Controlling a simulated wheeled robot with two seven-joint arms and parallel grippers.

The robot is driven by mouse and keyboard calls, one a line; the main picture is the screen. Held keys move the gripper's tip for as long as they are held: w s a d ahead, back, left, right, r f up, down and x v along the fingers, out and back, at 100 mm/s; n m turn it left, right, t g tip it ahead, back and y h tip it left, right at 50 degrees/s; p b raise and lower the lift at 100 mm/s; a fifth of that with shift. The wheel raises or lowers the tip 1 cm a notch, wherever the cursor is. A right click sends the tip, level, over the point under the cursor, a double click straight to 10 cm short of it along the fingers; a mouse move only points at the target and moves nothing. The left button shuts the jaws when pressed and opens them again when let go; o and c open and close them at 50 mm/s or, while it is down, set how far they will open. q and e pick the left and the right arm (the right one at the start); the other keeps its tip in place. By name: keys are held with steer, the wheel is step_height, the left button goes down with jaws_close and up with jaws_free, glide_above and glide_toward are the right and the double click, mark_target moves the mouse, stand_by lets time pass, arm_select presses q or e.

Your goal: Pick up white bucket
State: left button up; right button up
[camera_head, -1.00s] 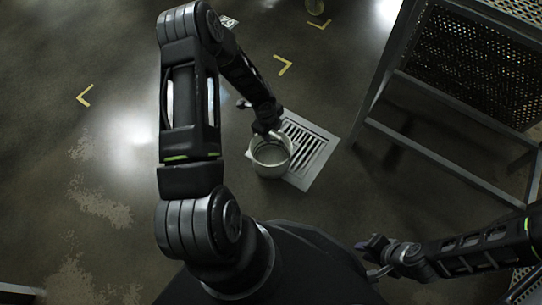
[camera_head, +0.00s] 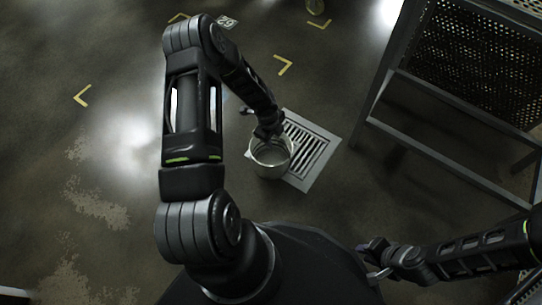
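The white bucket (camera_head: 268,165) stands upright on the floor near the middle of the camera_head view, at the left edge of a floor drain. My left gripper (camera_head: 268,131) is over the bucket's far rim, pointing down. Its fingertips are small and dark, and I cannot tell whether they touch or grip the rim. My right gripper (camera_head: 370,260) is at the lower right, well away from the bucket; its fingers appear spread apart with nothing between them.
A metal floor drain (camera_head: 312,150) lies right of the bucket. A metal frame rack with perforated panels (camera_head: 460,65) stands at the upper right. Yellow corner marks (camera_head: 283,65) are on the floor. The floor to the left is clear.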

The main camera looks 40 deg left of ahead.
arm_select(q)
steer(key=shift+c, duration=0.2)
jaws_close()
stand_by(1.1)
